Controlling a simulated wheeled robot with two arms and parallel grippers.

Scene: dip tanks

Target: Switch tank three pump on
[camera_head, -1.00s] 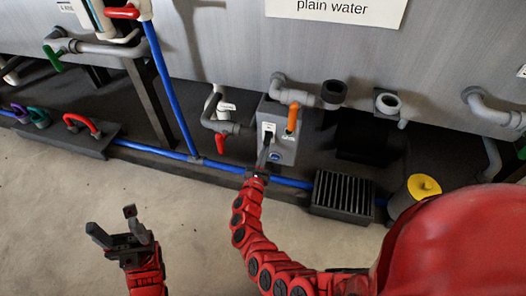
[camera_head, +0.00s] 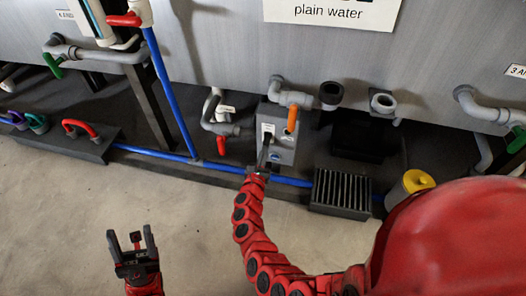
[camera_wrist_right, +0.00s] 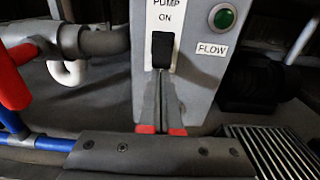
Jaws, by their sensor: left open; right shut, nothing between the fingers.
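A grey pump box (camera_head: 286,150) stands on the floor below the tank with the "plain water" sign (camera_head: 330,12). In the right wrist view its face (camera_wrist_right: 206,85) carries a "PUMP ON" label (camera_wrist_right: 168,12), a black switch (camera_wrist_right: 162,48), a green lamp or button (camera_wrist_right: 222,18) and a "FLOW" label (camera_wrist_right: 212,50). My right gripper (camera_wrist_right: 166,76) is shut and empty, its tips just below or against the switch; contact is unclear. It also shows at the box in the head view (camera_head: 264,150). My left gripper (camera_head: 130,238) is open and empty over the floor.
An orange-handled valve (camera_head: 292,118) sits beside the box, and a red-handled valve (camera_head: 221,145) is to its left. A blue pipe (camera_head: 150,150) runs along the floor. A black grate (camera_head: 342,190) lies to the right. A partly cut-off "3 A" sign (camera_head: 516,71) is at the far right.

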